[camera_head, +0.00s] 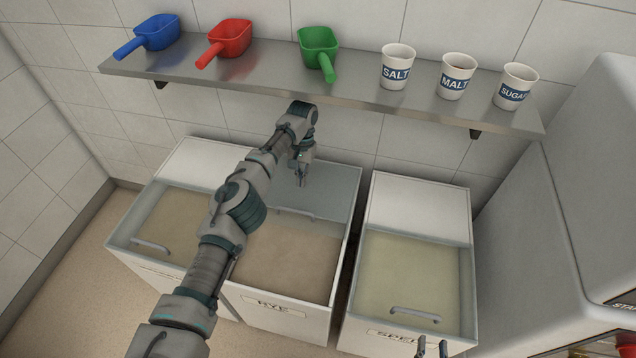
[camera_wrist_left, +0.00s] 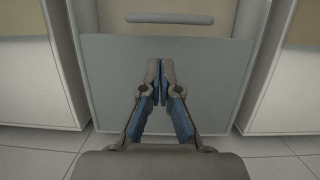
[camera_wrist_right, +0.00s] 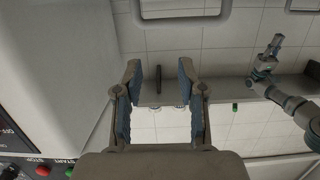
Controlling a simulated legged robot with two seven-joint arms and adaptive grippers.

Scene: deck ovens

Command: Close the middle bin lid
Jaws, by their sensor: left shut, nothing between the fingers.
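The middle bin (camera_head: 275,314), labelled RYE, stands between two other bins, with brownish contents showing at its front. Its clear bluish lid (camera_head: 335,190) lies over the rear part, with a grey bar handle (camera_head: 296,213) near the lid's front edge. My left gripper (camera_head: 303,182) is above the lid, behind the handle, fingers shut and empty. In the left wrist view its fingertips (camera_wrist_left: 160,65) are over the pane, and the handle (camera_wrist_left: 168,19) lies beyond them, apart. My right gripper (camera_head: 432,347) is low at the right bin's front; the right wrist view shows its fingers (camera_wrist_right: 158,75) open and empty.
The left bin (camera_head: 125,232) and right bin (camera_head: 455,315) have their clear lids over the front. A wall shelf (camera_head: 275,82) holds three scoops and three labelled cups above the bins. A large grey oven (camera_head: 535,230) stands at the right.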

